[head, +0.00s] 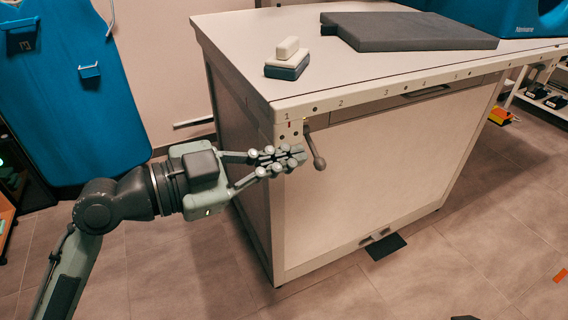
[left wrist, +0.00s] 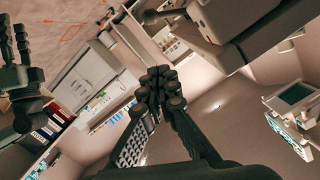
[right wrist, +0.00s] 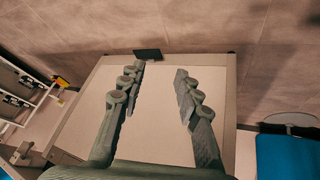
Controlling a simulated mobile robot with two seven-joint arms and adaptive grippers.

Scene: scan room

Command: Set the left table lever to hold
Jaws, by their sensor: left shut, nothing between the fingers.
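The table lever (head: 318,161) is a small grey handle with a round knob. It hangs down and slightly right from its mount at the front left corner of the white table (head: 240,40), below the "1" mark. My left gripper (head: 300,153) is shut and empty, with its fingertips just left of the lever; I cannot tell whether they touch it. In the left wrist view the same fingers (left wrist: 158,85) are together and the lever does not show. My right gripper (right wrist: 160,72) is open and empty, seen only in the right wrist view, facing a pale panel.
A grey slab (head: 410,32), a small stack of blocks (head: 287,70) and a blue case (head: 490,15) lie on the tabletop. A blue board (head: 70,100) stands at the left. A dark plate (head: 386,247) lies on the floor by the table.

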